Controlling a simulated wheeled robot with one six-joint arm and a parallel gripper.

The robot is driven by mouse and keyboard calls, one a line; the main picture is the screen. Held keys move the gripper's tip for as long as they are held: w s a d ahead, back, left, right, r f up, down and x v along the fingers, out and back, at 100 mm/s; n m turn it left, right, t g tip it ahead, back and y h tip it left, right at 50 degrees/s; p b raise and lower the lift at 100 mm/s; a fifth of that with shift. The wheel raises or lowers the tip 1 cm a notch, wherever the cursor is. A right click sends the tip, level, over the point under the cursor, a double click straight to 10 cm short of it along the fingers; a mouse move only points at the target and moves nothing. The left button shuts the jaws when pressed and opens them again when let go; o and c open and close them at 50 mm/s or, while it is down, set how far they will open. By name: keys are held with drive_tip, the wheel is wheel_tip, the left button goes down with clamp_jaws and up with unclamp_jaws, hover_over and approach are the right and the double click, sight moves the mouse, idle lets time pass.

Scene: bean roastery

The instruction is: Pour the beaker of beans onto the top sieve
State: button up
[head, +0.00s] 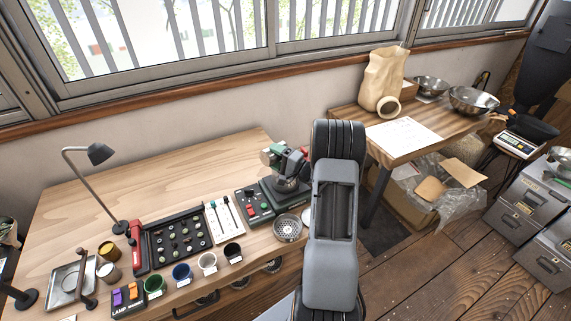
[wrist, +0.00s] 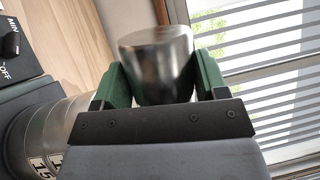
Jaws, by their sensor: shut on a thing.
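A shiny metal beaker (wrist: 158,70) is held between the two green fingers of my gripper (wrist: 155,85) in the wrist view. Its long axis runs across the direction of the window slats, so it looks tilted well over; no beans show in it. A round metal sieve stack (wrist: 45,135) with number labels is at the lower left of the wrist view, close to my gripper. In the head view the stack (head: 287,186) stands on a green machine, with my gripper (head: 279,158) just above it. My arm hides part of that area, and the top sieve's inside is not clear.
A green control panel (head: 255,206) with a red button adjoins the stack. A perforated round metal dish (head: 288,228) sits nearer on the wooden table (head: 110,190). A black bean tray (head: 178,243), several cups and a desk lamp (head: 98,154) stand left. The table's back left is clear.

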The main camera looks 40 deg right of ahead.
drive_tip(key=shift+d+m, duration=0.1)
drive_tip(key=shift+m, duration=0.2)
drive_tip(key=shift+w+d+r+m+t+p, duration=0.1)
drive_tip(key=shift+d+r+m+t+p, duration=0.25)
drive_tip(key=shift+m+p, duration=0.55)
drive_tip(key=shift+d+r+m+t+p, duration=0.25)
drive_tip(key=shift+m+p, duration=0.4)
drive_tip(key=shift+m, duration=0.45)
idle(3.4)
drive_tip(key=shift+f, duration=0.1)
